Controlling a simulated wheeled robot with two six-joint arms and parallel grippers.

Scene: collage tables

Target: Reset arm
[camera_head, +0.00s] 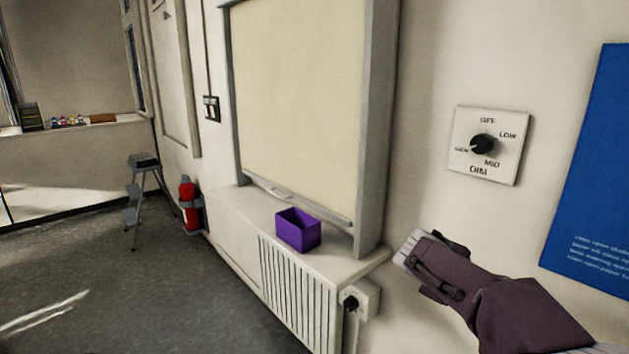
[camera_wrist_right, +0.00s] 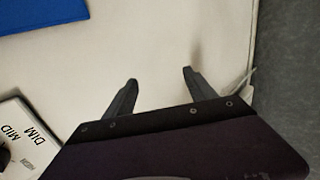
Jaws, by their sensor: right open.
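My right gripper (camera_wrist_right: 159,82) is open and empty in the right wrist view, its two dark fingers apart in front of the bare wall. In the head view my right arm comes in from the lower right, and the gripper (camera_head: 408,246) is below and left of the dimmer plate (camera_head: 500,158), apart from it. The plate's black knob (camera_head: 483,144) points toward the lower left. Part of the plate shows at the left edge of the right wrist view (camera_wrist_right: 28,112). My left gripper is not in view.
A purple box (camera_head: 299,231) sits on the white ledge (camera_head: 345,264) under a framed board (camera_head: 300,90). A blue poster (camera_head: 595,170) hangs at right. A valve (camera_head: 351,302) sticks out below the ledge. A fire extinguisher (camera_head: 189,204) and step stool (camera_head: 143,185) stand at left; the floor between is clear.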

